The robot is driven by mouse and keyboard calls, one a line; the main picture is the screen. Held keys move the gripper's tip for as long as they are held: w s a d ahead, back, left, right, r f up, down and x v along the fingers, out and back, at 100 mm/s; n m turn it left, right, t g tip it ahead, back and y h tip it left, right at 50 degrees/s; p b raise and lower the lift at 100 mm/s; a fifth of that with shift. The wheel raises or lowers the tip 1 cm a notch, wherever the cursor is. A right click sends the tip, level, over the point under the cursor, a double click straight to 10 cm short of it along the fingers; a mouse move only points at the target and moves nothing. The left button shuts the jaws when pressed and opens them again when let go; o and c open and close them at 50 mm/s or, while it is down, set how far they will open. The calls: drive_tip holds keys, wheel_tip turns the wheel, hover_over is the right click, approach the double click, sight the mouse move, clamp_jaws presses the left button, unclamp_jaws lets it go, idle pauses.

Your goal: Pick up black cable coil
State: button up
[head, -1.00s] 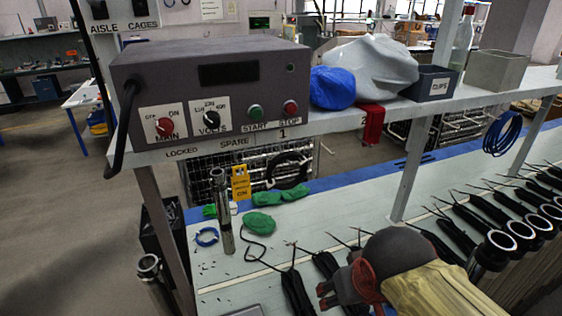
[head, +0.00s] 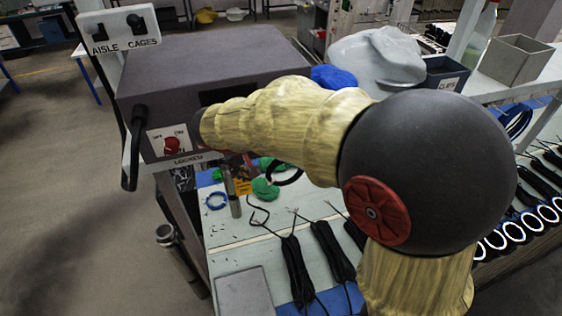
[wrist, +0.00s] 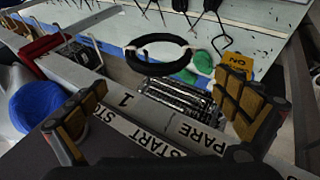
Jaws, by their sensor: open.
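The black cable coil (wrist: 160,38) shows in the wrist view as a flattened ring with pale ties, above the middle of the picture. In the head view only part of the coil (head: 288,179) shows, below my arm, which hides the rest. My gripper (wrist: 160,108) is open and empty in the wrist view, its two padded fingers wide apart. The coil is beyond the fingertips, apart from them, with the shelf edge in the nearer part of the picture. In the head view my arm hides the gripper.
The labelled shelf edge (wrist: 150,128) crosses between the fingers. A wire crate (wrist: 178,97) lies just below the coil, with green items (wrist: 203,62) beside it. A blue bundle (wrist: 37,103) is at left. Black cables (head: 293,270) lie on the bench.

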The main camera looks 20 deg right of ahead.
sight(277, 165)
drive_tip(key=p+x, duration=0.1)
drive_tip(key=x, duration=0.6)
drive_tip(key=shift+w+d+f, duration=0.1)
drive_tip(key=shift+d+f, duration=0.1)
drive_tip(key=shift+f, duration=0.1)
drive_tip(key=c, duration=1.1)
